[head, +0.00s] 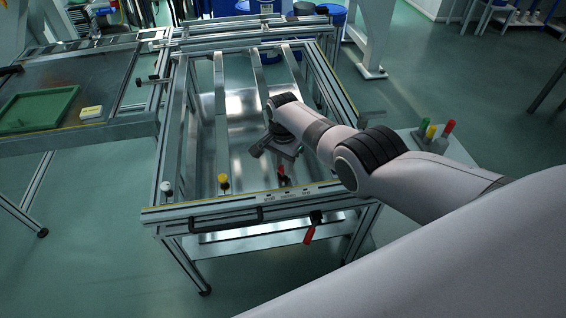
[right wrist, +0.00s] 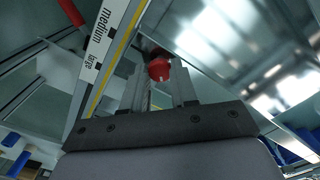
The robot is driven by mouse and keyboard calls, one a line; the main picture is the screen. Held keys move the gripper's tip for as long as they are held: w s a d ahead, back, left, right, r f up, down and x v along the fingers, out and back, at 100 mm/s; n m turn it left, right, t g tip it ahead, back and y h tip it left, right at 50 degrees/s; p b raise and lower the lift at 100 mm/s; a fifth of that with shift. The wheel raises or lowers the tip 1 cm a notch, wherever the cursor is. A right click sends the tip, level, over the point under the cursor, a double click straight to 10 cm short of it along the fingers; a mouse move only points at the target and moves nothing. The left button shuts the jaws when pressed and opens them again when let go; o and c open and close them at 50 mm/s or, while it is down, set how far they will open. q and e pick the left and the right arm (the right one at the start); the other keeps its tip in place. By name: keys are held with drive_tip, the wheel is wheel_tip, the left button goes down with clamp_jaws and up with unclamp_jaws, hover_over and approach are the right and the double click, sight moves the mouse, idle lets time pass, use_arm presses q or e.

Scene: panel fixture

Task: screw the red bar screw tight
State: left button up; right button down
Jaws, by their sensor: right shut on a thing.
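The red bar screw (head: 281,170) stands at the front bar of the frame, right of the middle, and its lower part is hard to make out. My right gripper (head: 284,162) reaches down over it from the right. In the right wrist view the screw's round red head (right wrist: 159,69) sits between the two fingertips of my right gripper (right wrist: 160,78), which is shut on it. My left gripper is not in view.
A yellow knob (head: 223,181) and a white knob (head: 166,187) stand along the same front bar (head: 240,199). A red-handled clamp (head: 309,234) hangs below it. A green tray (head: 38,109) lies on the left table. Coloured handles (head: 448,127) stand at right.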

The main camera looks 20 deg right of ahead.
drive_tip(key=m, duration=0.4)
drive_tip(key=shift+m, duration=2.1)
drive_tip(key=shift+d, duration=0.1)
drive_tip(key=c, duration=0.9)
unclamp_jaws()
wheel_tip(320, 180, up, 6)
drive_tip(key=p, duration=0.4)
drive_tip(key=shift+f, duration=0.15)
drive_tip(key=shift+r+p, duration=0.35)
drive_tip(key=shift+r, duration=0.4)
